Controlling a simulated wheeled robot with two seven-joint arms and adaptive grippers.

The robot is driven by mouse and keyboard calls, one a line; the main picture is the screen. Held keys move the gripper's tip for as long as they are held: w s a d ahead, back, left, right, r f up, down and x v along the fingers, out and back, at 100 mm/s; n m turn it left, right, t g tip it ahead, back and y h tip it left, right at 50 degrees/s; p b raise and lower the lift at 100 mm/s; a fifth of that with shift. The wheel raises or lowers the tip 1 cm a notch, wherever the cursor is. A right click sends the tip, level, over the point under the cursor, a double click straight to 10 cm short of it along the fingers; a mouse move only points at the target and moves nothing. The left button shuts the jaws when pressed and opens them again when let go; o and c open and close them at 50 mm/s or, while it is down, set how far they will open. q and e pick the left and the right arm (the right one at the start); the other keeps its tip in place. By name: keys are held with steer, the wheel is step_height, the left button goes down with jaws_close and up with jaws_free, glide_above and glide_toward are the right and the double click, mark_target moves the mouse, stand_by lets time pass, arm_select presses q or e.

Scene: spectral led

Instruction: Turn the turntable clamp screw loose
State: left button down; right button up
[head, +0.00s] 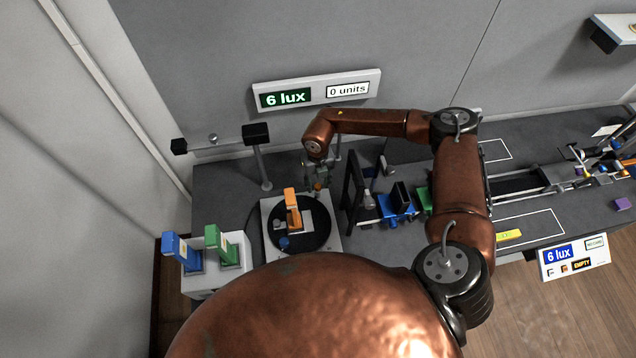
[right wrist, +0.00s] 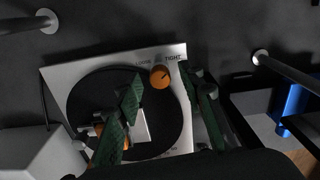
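The turntable is a black disc (head: 316,238) on a silver base plate; it also shows in the right wrist view (right wrist: 82,100). An orange block (head: 292,208) stands on the disc. The clamp screw is an orange round knob (right wrist: 160,77) at the plate's edge, beside the printed words LOOSE and TIGHT. Its dark mark is too small to read surely. My right gripper (head: 318,178) is over the knob's edge of the plate. In the right wrist view its green fingers are open, one on each side of the knob, apart from it. My left gripper is not in view.
A white holder with a blue module (head: 179,250) and a green module (head: 220,245) stands left of the turntable. A dark upright frame (head: 352,195) and a blue part (head: 396,208) stand close on its right. A display (head: 317,90) on the wall reads 6 lux, 0 units.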

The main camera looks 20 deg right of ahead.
steer(key=shift+c, duration=0.6)
jaws_close()
steer(key=shift+n, duration=0.3)
steer(key=n+b, duration=0.2)
steer(key=shift+f+n, duration=0.15)
steer(key=shift+n, duration=0.25)
steer(key=n+b, duration=0.2)
steer(key=n, duration=0.2)
steer(key=shift+n+b, duration=0.3)
steer(key=n+b, duration=0.3)
steer(key=n, duration=0.3)
steer(key=shift+b, duration=0.35)
steer(key=n+b, duration=0.3)
steer(key=n, duration=0.2)
steer(key=shift+n, duration=0.4)
steer(key=shift+r, duration=0.2)
